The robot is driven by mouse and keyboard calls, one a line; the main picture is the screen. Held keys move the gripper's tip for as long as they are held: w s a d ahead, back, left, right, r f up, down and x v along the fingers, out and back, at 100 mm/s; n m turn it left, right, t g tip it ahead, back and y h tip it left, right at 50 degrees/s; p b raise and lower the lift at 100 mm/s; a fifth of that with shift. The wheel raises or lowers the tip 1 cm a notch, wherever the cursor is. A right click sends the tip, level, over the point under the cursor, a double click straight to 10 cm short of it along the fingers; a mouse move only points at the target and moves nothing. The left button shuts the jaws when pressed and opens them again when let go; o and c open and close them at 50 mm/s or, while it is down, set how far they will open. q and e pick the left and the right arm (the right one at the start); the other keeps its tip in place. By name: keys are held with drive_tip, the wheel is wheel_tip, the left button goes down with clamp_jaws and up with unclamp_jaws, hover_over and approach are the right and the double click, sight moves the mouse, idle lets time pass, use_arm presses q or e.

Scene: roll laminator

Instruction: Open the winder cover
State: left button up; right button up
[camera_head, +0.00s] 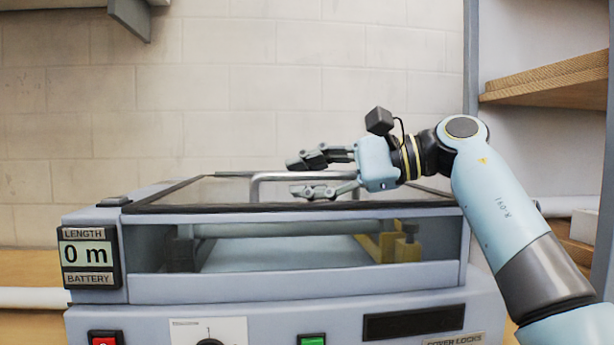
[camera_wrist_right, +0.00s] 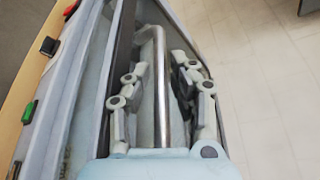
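The winder cover (camera_head: 225,192) is a dark-framed clear lid on top of the grey laminator and lies closed. A silver bar handle (camera_head: 268,177) stands on it; it also shows in the right wrist view (camera_wrist_right: 159,90). My right gripper (camera_head: 303,176) comes in from the right and is open at the handle. In the right wrist view its two fingers (camera_wrist_right: 158,78) lie on either side of the bar, with gaps visible on both sides. Whether the bar is fully between the fingers in depth is hard to tell. My left gripper is in neither view.
The laminator front has a length display (camera_head: 87,254) reading 0 m, a red switch (camera_head: 105,338), a dial plate (camera_head: 208,331), a green button (camera_head: 312,341) and a "cover locks" label (camera_head: 455,340). A wooden shelf (camera_head: 545,85) stands at right. The space above the cover is clear.

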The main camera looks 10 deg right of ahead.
clamp_jaws()
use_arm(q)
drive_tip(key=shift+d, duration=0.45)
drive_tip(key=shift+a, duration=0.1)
use_arm(e)
drive_tip(key=shift+r, duration=0.3)
use_arm(q)
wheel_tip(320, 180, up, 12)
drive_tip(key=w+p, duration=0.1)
drive_tip(key=p, duration=1.1)
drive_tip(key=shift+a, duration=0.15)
use_arm(e)
drive_tip(key=w+r+m, duration=0.1)
drive_tip(key=w+r, duration=0.2)
drive_tip(key=r, duration=0.4)
drive_tip(key=w+r+m+g, duration=0.1)
drive_tip(key=w+r, duration=0.2)
drive_tip(key=r, duration=0.5)
drive_tip(key=w+r+m+g+h, duration=0.1)
drive_tip(key=w+r+m, duration=0.1)
drive_tip(key=w+r, duration=0.2)
drive_tip(key=shift+r, duration=1.9)
unclamp_jaws()
